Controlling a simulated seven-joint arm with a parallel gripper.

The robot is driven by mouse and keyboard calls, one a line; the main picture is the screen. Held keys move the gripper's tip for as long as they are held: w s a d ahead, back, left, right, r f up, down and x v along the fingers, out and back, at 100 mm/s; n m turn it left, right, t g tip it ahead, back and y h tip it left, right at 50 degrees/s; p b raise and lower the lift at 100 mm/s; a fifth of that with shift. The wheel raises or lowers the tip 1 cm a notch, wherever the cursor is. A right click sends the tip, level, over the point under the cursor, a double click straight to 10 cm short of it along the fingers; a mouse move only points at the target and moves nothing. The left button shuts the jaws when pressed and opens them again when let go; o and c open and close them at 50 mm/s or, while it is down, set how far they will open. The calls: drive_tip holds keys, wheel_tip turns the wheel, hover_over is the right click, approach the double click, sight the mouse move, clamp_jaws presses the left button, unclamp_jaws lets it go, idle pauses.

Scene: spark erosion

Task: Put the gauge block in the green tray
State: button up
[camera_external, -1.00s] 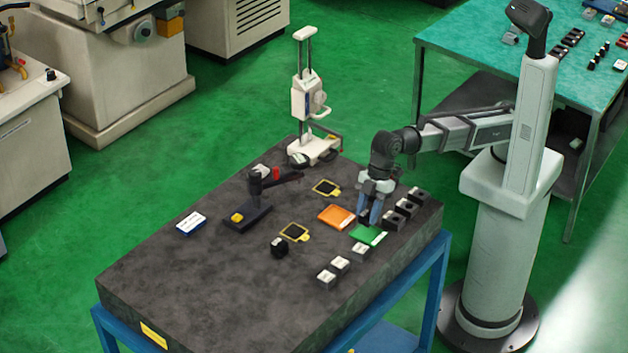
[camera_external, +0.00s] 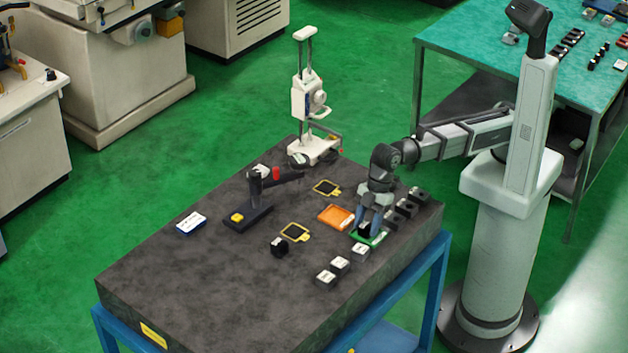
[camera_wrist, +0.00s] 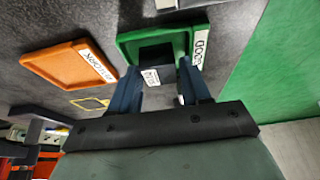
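The gauge block is probably the dark block (camera_wrist: 155,53) with a small white label in the wrist view. It sits inside the green tray's outline, between my fingertips. The green tray (camera_wrist: 128,40) has a white GOOD label along one side. In the external view the tray (camera_external: 381,238) lies near the slab's right side, partly covered by my gripper (camera_external: 367,226) and the dark block (camera_external: 365,230). My gripper also shows in the wrist view (camera_wrist: 160,68), one blue finger on each side of the block. Whether the fingers touch it is unclear, as is whether it rests on the tray floor.
An orange labelled tray (camera_external: 335,217) lies left of the green one. Black blocks (camera_external: 407,208) stand in a row to the right, and white-topped blocks (camera_external: 340,265) stand in front. Yellow-framed pads (camera_external: 295,232), a black stand (camera_external: 255,190) and a tall gauge (camera_external: 308,100) occupy the slab.

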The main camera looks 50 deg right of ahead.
drive_tip(key=shift+o, duration=1.3)
drive_tip(key=shift+r, duration=0.25)
drive_tip(key=v, duration=1.2)
drive_tip(key=shift+w+d+f, duration=0.1)
